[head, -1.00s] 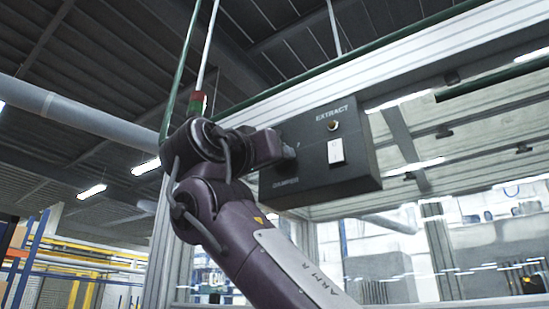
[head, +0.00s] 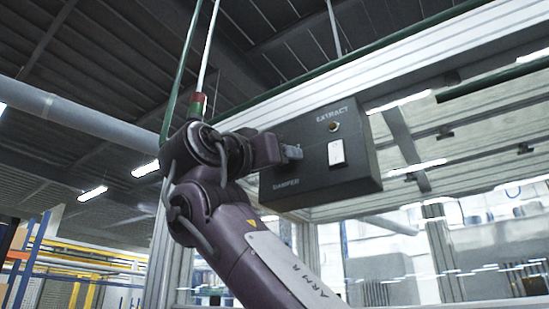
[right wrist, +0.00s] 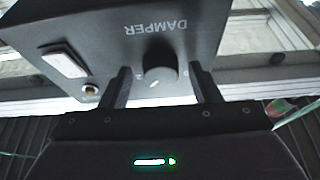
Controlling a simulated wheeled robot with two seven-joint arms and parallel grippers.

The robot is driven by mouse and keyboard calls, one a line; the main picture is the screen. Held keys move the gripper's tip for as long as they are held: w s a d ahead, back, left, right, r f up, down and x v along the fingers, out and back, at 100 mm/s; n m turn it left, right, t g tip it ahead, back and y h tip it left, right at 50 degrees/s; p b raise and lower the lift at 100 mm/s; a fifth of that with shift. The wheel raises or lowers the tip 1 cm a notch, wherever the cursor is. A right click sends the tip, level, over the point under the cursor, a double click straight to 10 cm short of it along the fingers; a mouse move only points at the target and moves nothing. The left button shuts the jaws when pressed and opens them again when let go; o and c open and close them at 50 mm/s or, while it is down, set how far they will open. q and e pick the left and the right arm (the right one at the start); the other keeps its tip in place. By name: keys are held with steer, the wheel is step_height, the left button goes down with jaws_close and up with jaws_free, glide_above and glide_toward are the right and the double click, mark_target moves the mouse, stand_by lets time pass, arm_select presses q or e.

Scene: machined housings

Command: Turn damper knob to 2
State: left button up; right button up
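The damper knob (right wrist: 160,74) is dark and round, on the front of a dark control box (right wrist: 55,28) beside the upside-down DAMPER lettering in the right wrist view. A small pale mark shows on its near edge; its setting is not readable. My right gripper (right wrist: 161,88) is open, one finger on each side of the knob, with gaps visible; no grip shows. In the head view, my right gripper (head: 292,153) is at the left part of the box (head: 355,180) and hides the knob. My left gripper is in neither view.
A white rocker switch (head: 336,152) and a round button (head: 334,126) under the EXTRACT lettering sit right of my gripper. The box hangs on an aluminium frame (head: 420,58). A red and green stack light (head: 197,104) stands behind my arm.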

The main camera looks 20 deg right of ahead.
steer(key=b+v, duration=0.3)
steer(key=v, duration=0.4)
steer(key=shift+s+a+f+b, duration=0.15)
steer(key=shift+a+b, duration=0.15)
steer(key=shift+b, duration=0.05)
stand_by(0.4)
